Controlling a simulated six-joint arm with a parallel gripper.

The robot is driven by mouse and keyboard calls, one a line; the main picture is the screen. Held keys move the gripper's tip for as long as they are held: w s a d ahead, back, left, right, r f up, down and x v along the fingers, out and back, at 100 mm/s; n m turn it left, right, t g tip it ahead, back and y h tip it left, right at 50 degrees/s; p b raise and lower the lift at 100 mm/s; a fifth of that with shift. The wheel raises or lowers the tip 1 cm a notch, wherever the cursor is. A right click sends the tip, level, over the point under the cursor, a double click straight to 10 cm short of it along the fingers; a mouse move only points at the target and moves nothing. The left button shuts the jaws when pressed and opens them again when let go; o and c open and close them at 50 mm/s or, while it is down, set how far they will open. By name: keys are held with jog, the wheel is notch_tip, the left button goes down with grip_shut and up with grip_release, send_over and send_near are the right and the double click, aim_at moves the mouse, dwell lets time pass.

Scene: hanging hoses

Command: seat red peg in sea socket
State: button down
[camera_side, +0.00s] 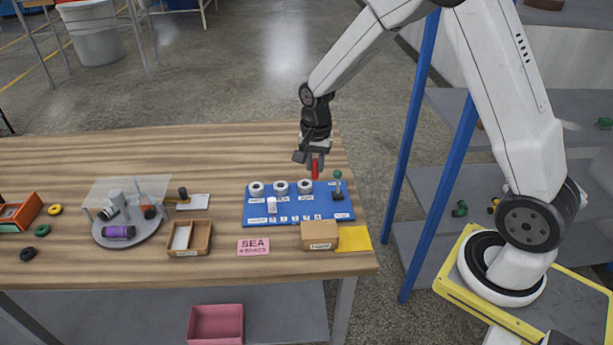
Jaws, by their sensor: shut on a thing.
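My gripper (315,155) is shut on the red peg (315,167), which hangs upright from it at the back right of the blue board (340,207). The board carries a row of white ring sockets: a left one (257,189), a middle one (281,187) and a right one (305,186). Their labels are too small to read, so I cannot tell which is the sea socket. The peg is just right of and behind the right socket; whether its lower end touches anything cannot be told. A pink card (253,246) reading SEA lies in front of the board.
A small lever with a green knob (338,175) stands close right of the peg. A white peg (272,205) stands at the board's front. A cardboard box (320,235), wooden tray (190,239) and round grey tray (128,232) stand nearby. The table's right edge is close.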

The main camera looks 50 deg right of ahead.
jog(key=shift+w+d+f, duration=0.2)
jog(key=shift+w+f, duration=1.35)
jog(key=shift+w, duration=0.65)
jog(key=shift+w+d+f, duration=0.25)
jog(key=shift+w+f, duration=1.3)
jog(key=shift+w, duration=0.6)
jog(key=shift+w+d+f, duration=0.2)
jog(key=shift+w+f, duration=1.35)
jog(key=shift+w, duration=0.65)
jog(key=shift+w+f, duration=0.2)
jog(key=shift+f, duration=1.6)
jog(key=shift+f, duration=0.1)
jog(key=c, duration=0.6)
grip_release()
jog(key=shift+o, duration=0.2)
